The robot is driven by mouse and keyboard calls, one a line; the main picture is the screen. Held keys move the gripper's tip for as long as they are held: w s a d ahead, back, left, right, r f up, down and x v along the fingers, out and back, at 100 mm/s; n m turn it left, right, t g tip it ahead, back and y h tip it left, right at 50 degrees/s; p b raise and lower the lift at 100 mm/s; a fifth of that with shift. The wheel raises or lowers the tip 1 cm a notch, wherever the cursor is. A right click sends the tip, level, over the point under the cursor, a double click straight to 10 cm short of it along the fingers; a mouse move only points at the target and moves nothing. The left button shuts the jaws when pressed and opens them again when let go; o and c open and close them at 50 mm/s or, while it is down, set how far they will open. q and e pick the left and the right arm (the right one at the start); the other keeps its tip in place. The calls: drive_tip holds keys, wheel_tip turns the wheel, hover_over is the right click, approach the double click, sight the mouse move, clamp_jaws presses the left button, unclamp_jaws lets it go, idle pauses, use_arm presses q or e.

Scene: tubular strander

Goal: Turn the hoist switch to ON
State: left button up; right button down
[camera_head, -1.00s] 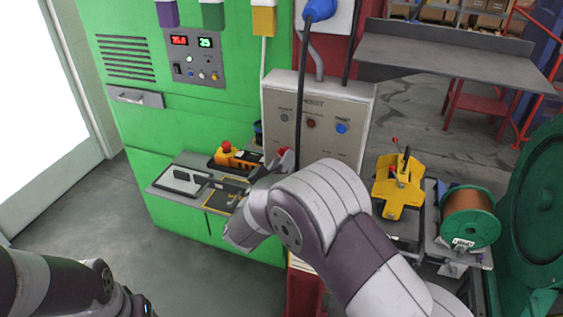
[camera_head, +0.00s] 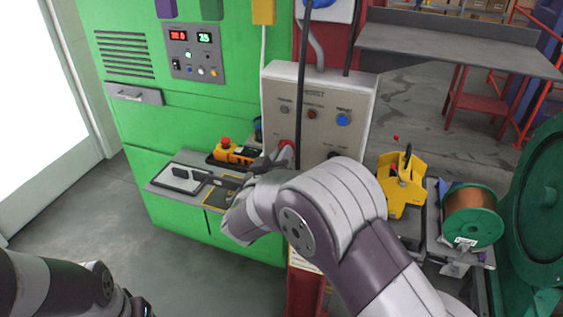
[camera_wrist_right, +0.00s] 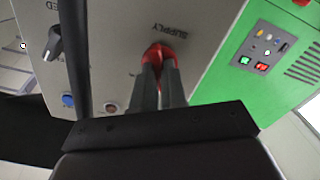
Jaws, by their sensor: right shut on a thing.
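The hoist panel (camera_head: 318,92) is a pale grey box in the middle of the head view, with buttons and labels. Its red switch knob (camera_head: 287,144) is at the lower left. In the right wrist view the red knob (camera_wrist_right: 160,52) sits by the upside-down label "SUPPLY". My right gripper (camera_wrist_right: 161,72) is shut on this knob, a dark finger on each side. In the head view my right gripper (camera_head: 280,157) is partly hidden by its wrist. The knob's position marks are not readable. Only part of my left arm shows, at bottom left.
A black cable (camera_head: 301,100) hangs in front of the panel. A black knob (camera_wrist_right: 55,42) and a blue button (camera_wrist_right: 67,100) are also on it. An orange pendant (camera_head: 235,152) lies on the shelf left of it. A yellow tool (camera_head: 402,183) and copper spool (camera_head: 468,214) stand at right.

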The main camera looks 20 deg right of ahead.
drive_tip(key=shift+s+f+m+b, duration=0.1)
drive_tip(key=shift+f+m+b, duration=0.05)
drive_tip(key=shift+m+b, duration=2.25)
drive_tip(key=shift+w+f+m+b, duration=0.1)
drive_tip(key=shift+f+m+b, duration=0.05)
drive_tip(key=shift+m+b, duration=2.25)
drive_tip(key=shift+s+f+m+b, duration=0.1)
drive_tip(key=shift+f+m+b, duration=0.05)
drive_tip(key=shift+m+b, duration=2.25)
drive_tip(key=c, duration=1.2)
unclamp_jaws()
drive_tip(key=shift+r, duration=0.25)
drive_tip(key=b+v, duration=0.2)
drive_tip(key=v, duration=1)
drive_tip(key=shift+s+a, duration=0.15)
drive_tip(key=shift+s, duration=0.15)
